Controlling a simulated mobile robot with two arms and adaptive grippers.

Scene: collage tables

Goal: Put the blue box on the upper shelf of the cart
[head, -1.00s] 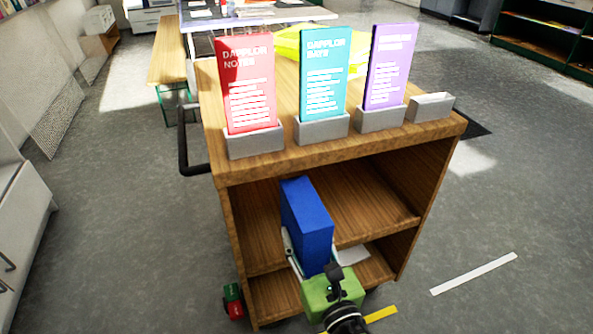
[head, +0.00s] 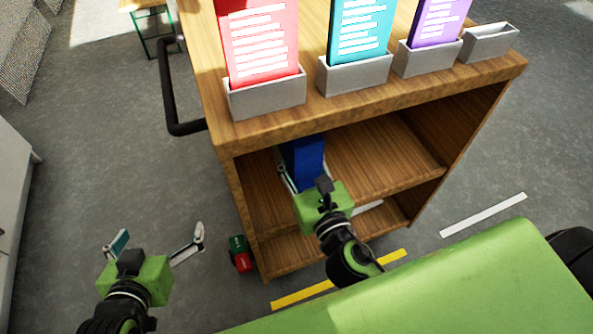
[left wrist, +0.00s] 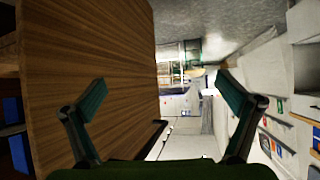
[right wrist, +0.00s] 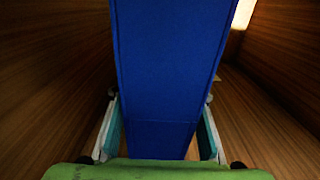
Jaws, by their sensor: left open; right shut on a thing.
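The wooden cart (head: 228,190) stands ahead, with its open side facing me. The blue box (head: 303,158) is upright in the opening above the upper shelf (head: 385,158), partly hidden under the cart top. I cannot tell whether it touches the shelf. My right gripper (head: 304,178) is shut on the blue box; the right wrist view shows the box (right wrist: 170,75) between both fingers (right wrist: 162,130). My left gripper (head: 158,238) is open and empty, left of the cart. In the left wrist view its fingers (left wrist: 162,93) are spread beside the cart's side panel (left wrist: 95,60).
Grey holders (head: 266,98) with red, teal and purple cards stand on the cart top; the rightmost holder (head: 488,42) is empty. A black handle (head: 170,100) juts from the cart's left. Red and green blocks (head: 240,254) sit on the floor by the cart's lower left.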

